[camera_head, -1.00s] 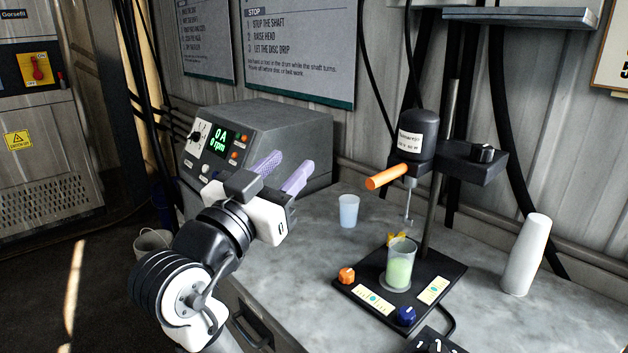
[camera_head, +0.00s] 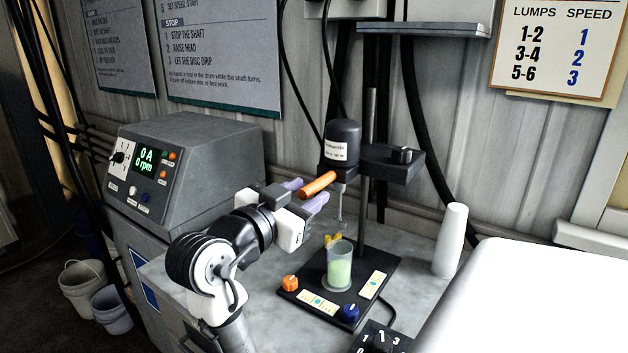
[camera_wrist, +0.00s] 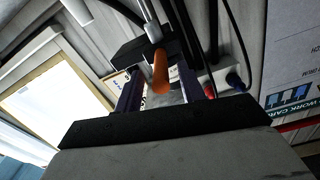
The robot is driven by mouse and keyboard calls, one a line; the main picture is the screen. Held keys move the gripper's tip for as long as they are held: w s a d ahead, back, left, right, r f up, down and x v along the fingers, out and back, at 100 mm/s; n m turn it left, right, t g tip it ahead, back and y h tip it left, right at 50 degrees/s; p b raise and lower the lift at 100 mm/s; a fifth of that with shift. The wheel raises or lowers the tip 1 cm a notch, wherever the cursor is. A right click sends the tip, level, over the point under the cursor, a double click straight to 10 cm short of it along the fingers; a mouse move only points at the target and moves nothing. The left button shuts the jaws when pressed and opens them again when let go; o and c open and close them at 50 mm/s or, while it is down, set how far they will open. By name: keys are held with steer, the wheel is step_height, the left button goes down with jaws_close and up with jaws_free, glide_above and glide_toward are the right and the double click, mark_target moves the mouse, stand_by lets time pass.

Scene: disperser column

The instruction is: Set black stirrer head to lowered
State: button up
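The black stirrer head (camera_head: 342,143) with a white label sits high on a thin upright post, and its shaft ends above a clear beaker of green liquid (camera_head: 339,266). An orange handle (camera_head: 318,185) sticks out from the head toward my gripper. My gripper (camera_head: 312,191) is open, its purple fingers on either side of the handle's near end. In the wrist view the orange handle (camera_wrist: 160,72) shows between the two spread fingers, with gaps at both sides. I cannot tell whether a finger touches it.
The beaker stands on a black base (camera_head: 325,310) with an orange knob (camera_head: 290,283) and a blue knob (camera_head: 349,312). A grey control box (camera_head: 190,165) stands left, reading 0 rpm. A white cone (camera_head: 450,240) stands right. A white surface (camera_head: 520,300) fills the lower right.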

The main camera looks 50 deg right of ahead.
mark_target(314, 188)
steer(key=shift+w+d+p, duration=0.15)
steer(key=shift+d+p, duration=0.15)
steer(key=shift+d, duration=1.35)
jaws_close()
